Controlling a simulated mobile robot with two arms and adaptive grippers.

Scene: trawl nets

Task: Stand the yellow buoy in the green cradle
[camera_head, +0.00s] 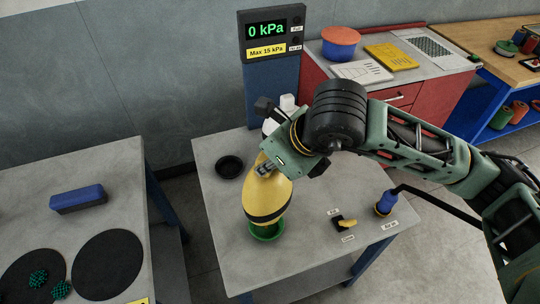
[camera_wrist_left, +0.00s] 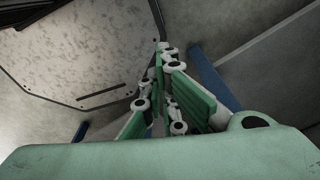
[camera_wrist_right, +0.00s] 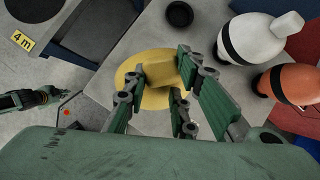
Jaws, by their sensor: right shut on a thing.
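The yellow buoy (camera_head: 270,195) with a black band is near upright, its lower end at the green cradle (camera_head: 267,233) on the grey table. The cradle's rim shows around and below the buoy; I cannot tell whether the buoy rests fully in it. My right gripper (camera_head: 265,168) is shut on the buoy's top from above. In the right wrist view, the fingers (camera_wrist_right: 160,72) grip the yellow block-shaped top of the buoy (camera_wrist_right: 133,72), and the cradle is hidden. My left gripper (camera_wrist_left: 165,50) has its fingertips together, with nothing between them; it is outside the head view.
A black ring-shaped dish (camera_head: 229,167) stands behind the buoy. White (camera_wrist_right: 252,38) and orange (camera_wrist_right: 290,83) buoys stand beyond. A gauge (camera_head: 268,30) reads 0 kPa. The table's left front is clear.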

